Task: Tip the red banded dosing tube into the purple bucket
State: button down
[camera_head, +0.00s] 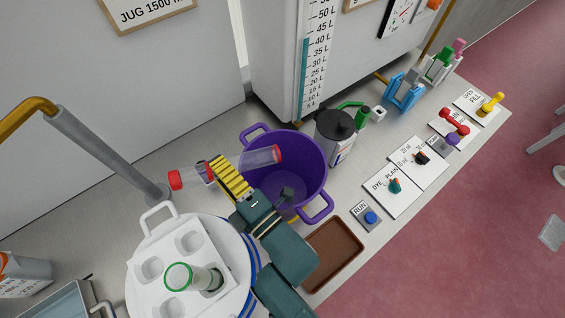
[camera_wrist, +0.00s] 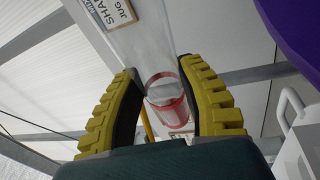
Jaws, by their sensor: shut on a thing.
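The red banded dosing tube (camera_head: 262,156) is clear, with a red end at the left and a red band near its right end. My gripper (camera_head: 228,172) is shut on its middle with ribbed yellow fingers. The tube lies nearly level, its right end over the open mouth of the purple bucket (camera_head: 316,172) and its left end outside the rim. In the wrist view the tube (camera_wrist: 168,103) shows between the fingers, and the purple bucket (camera_wrist: 297,28) fills the upper right corner. I cannot tell whether anything is inside the tube.
A grey jug with a black lid (camera_head: 338,140) stands right of the bucket. A brown tray (camera_head: 333,252) and a blue run button (camera_head: 370,217) lie in front of it.

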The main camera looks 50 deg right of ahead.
jog(key=shift+s+d+r+m+t+h+b, duration=0.1)
jog(key=shift+d+r+m+t+h+b, duration=0.1)
jog(key=shift+r+m+b, duration=0.4)
jog(key=shift+s+d+r+m+t+h+b, duration=0.1)
jog(key=shift+r+m+h+b, duration=0.15)
jog(key=shift+b, duration=0.6)
jog(key=shift+s+d+r+m+h+b, duration=0.2)
jog(key=shift+d+r+m+h+b, duration=0.15)
jog(key=shift+r+m+b, duration=0.55)
jog(key=shift+s+d+r+m+h+b, duration=0.25)
jog(key=shift+r+m+b, duration=0.2)
jog(key=shift+m+b, duration=0.7)
dwell(0.8)
jog(key=shift+w+a+r+n+p, duration=0.15)
jog(key=shift+w+r+n+p, duration=0.1)
jog(key=shift+n+p, duration=0.65)
jog(key=f+n+p, duration=0.1)
jog(key=p, duration=0.1)
jog(key=a+f+n+y+p, duration=0.1)
jog(key=f+p, duration=0.1)
jog(key=f+n+y+p, duration=0.1)
jog(key=n+p, duration=0.1)
jog(key=shift+w+a+f, duration=0.25)
jog(key=shift+w+f, duration=0.1)
jog(key=shift+w, duration=0.05)
